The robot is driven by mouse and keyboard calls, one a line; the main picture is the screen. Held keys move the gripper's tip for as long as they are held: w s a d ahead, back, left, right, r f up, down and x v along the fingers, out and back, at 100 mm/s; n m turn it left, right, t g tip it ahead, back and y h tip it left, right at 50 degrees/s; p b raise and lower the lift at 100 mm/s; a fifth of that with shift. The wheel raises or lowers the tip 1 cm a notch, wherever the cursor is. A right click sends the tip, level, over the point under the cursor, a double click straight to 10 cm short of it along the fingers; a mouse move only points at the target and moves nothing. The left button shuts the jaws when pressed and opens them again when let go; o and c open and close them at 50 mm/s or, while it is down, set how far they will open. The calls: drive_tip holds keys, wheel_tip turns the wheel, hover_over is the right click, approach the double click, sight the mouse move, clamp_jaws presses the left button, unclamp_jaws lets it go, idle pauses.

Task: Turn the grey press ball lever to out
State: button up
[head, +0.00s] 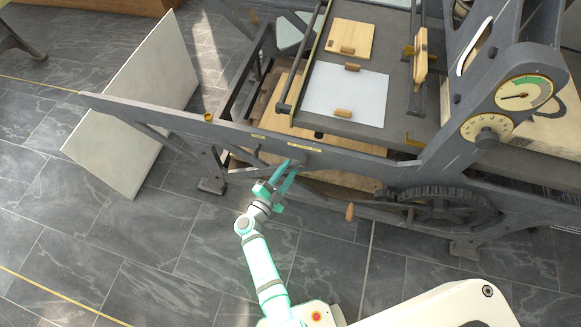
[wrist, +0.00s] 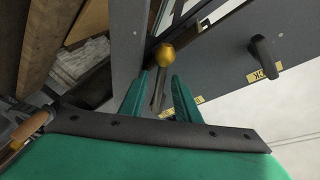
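The ball lever shows in the wrist view as a brass ball (wrist: 164,55) on a thin dark rod, against the grey side of the press. My gripper (wrist: 161,77) is open, with its two green fingers apart. The rod shows in the gap between the fingers, and the ball appears at or just beyond their tips. I cannot tell whether either finger touches it. In the head view my gripper (head: 290,166) is at the front beam of the grey press (head: 232,131), below the yellow labels. I cannot make out the ball there.
A black lever (wrist: 263,57) with a yellow label beside it is on the same panel. A spoked wheel (head: 445,205) and a wooden handle (head: 350,211) lie to the right. A pale board (head: 140,105) leans at left. The tiled floor in front is clear.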

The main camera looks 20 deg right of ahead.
drive_tip(key=shift+x, duration=0.8)
drive_tip(key=shift+c, duration=0.3)
clamp_jaws()
drive_tip(key=shift+d, duration=0.1)
